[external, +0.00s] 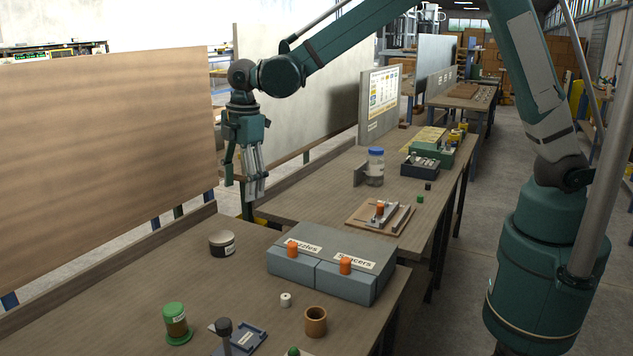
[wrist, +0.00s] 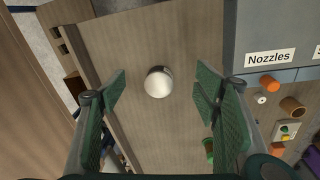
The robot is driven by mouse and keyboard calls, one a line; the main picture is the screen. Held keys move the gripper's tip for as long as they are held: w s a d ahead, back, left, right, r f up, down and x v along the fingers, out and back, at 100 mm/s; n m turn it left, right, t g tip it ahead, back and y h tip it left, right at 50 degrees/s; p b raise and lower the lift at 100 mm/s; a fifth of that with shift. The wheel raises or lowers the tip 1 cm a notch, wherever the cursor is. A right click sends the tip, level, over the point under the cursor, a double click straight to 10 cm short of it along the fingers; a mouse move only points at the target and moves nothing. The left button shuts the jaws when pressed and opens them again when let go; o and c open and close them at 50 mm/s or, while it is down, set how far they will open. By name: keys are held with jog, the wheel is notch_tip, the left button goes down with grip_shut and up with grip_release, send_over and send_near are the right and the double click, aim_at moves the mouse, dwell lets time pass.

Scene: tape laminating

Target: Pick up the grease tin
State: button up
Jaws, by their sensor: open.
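A short round tin (external: 222,243) with a pale lid, dark side and a light label stands upright on the near bench. It looks like the grease tin. In the wrist view its pale round top (wrist: 158,82) shows between my fingers, with clear space on both sides. My gripper (external: 250,195) points down above the bench, apart from the tin. Its green finger pads (wrist: 161,92) are spread and empty.
A grey box (external: 318,280) labelled Nozzles, with orange knobs, stands right of the tin. A green-capped jar (external: 176,322), white spool (external: 286,299), brown cup (external: 316,321) and blue tray (external: 240,338) stand nearer the front. A raised ledge (external: 110,262) runs along the bench's left edge.

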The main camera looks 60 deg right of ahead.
aim_at(221, 236)
jog(key=w+a+f+n, duration=0.1)
jog(key=a+f, duration=0.1)
jog(key=w+a+f+n+p, duration=0.1)
jog(key=a+f, duration=0.2)
jog(key=a+f+g, duration=0.1)
jog(key=a+f, duration=0.1)
jog(key=shift+w+a+f+n+p, duration=0.25)
jog(key=shift+w+a+n+p, duration=0.1)
jog(key=shift+w+n, duration=0.05)
jog(key=shift+f, duration=0.1)
jog(key=shift+f, duration=1.2)
jog(key=shift+f, duration=0.1)
jog(key=shift+d+f, duration=0.2)
jog(key=shift+f, duration=2.3)
jog(key=shift+c, duration=0.3)
jog(key=c, duration=1)
